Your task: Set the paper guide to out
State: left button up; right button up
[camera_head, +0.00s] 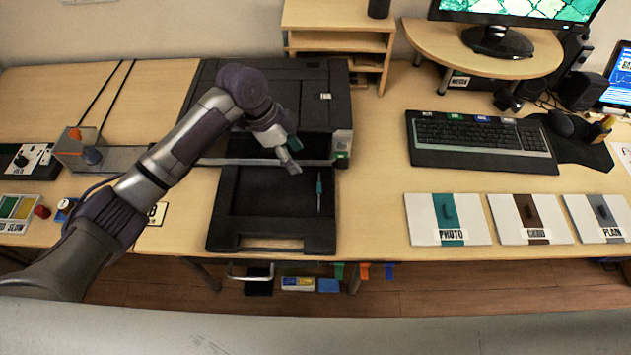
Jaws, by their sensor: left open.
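A black printer (300,95) stands on the wooden table with its black paper tray (225,215) pulled out at the front. A slim upright piece with a teal top, which looks like the paper guide (319,188), sits in the right part of the tray. My left gripper (291,160) is open and empty above the back of the tray, to the left of the guide and apart from it. My left arm crosses in front of the printer's left side and hides part of it. My right gripper is not in view.
A keyboard (480,140) and three labelled cards, PHOTO (415,220), a brown-striped one (505,215) and PLAIN (590,212), lie to the right. A metal device (120,160) stands left. Table between tray and PHOTO card is clear.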

aim_at(318, 187)
pick_arm(q)
jog(key=p+x, duration=0.1)
jog(key=x, duration=1.2)
jog(key=shift+a, duration=0.1)
jog(key=shift+c, duration=0.3)
grip_shut()
